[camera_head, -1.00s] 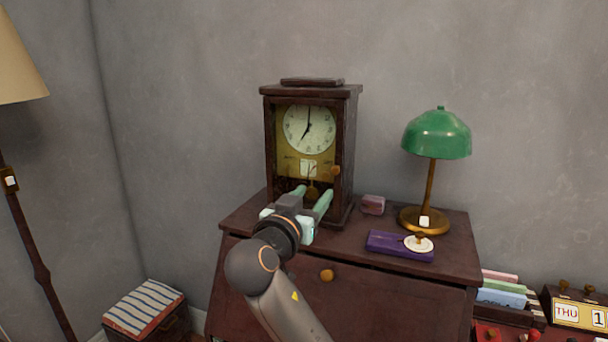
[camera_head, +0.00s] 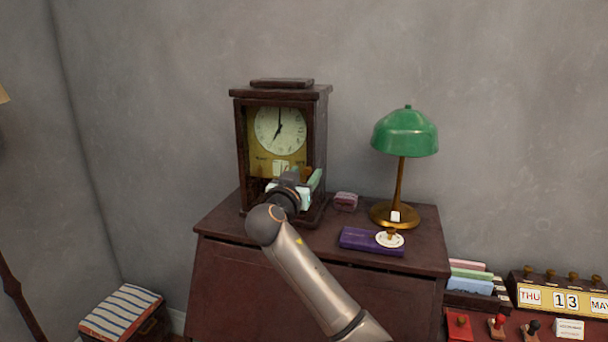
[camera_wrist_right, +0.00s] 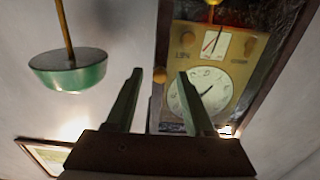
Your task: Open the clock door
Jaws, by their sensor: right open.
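The dark wooden clock (camera_head: 320,135) stands upright on the desk, its white dial (camera_head: 280,131) facing me. Its door looks shut. My right gripper (camera_head: 306,178) is open in front of the lower right of the clock front and hides part of it. In the right wrist view, a small round orange-brown knob (camera_wrist_right: 160,75) appears between the tips of the open green fingers (camera_wrist_right: 160,73). I cannot tell whether they touch it. The clock dial also shows there (camera_wrist_right: 203,92). My left gripper is not in view.
The dark desk (camera_head: 425,250) carries a green lamp (camera_head: 405,135), a purple case (camera_head: 370,241) and a small pinkish box (camera_head: 345,201) right of the clock. A calendar (camera_head: 560,298) stands at the far right. A striped stool (camera_head: 122,310) is at lower left.

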